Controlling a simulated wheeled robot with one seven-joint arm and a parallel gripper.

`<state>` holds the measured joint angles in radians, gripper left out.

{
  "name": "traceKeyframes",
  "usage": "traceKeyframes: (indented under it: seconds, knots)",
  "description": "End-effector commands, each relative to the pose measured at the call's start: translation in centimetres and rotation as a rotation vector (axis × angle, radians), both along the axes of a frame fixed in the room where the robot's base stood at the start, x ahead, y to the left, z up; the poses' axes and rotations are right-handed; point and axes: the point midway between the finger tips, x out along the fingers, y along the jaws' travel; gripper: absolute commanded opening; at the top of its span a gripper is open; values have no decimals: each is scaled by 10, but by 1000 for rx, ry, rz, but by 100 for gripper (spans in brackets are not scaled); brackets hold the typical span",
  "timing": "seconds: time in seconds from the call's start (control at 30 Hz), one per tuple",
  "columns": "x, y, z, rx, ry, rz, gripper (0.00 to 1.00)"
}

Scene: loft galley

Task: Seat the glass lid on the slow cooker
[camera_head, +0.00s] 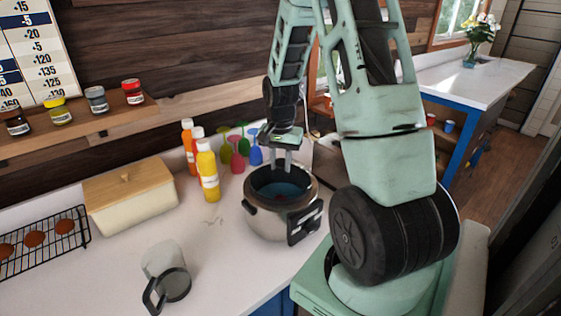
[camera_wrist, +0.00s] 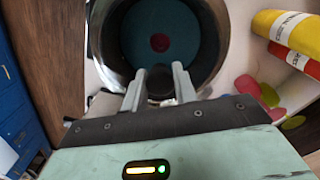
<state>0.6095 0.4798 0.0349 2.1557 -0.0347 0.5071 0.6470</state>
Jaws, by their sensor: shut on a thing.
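The slow cooker (camera_head: 268,222) is a round steel pot with dark side handles, standing on the white counter. Its round opening also shows in the wrist view (camera_wrist: 101,45), with a teal inside and a small red spot. My gripper (camera_head: 288,158) points down over the cooker. In the wrist view its two fingers (camera_wrist: 160,80) are shut on a dark round knob, which I take to be that of the glass lid (camera_wrist: 160,88). The clear glass is hard to make out. I cannot tell whether the lid touches the cooker's rim all around.
A bread box (camera_head: 130,200), a cooling rack (camera_head: 45,245) and a grey jug (camera_head: 165,265) are farther left. Counter between jug and cooker is clear.

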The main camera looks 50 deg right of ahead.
Motion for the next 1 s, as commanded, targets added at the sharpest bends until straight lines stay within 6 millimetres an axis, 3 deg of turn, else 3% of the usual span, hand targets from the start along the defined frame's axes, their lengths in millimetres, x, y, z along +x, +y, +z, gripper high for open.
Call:
traceKeyframes:
  seconds: [1.0]
  knots:
    - [0, 0, -6, 0, -1, -1, 3]
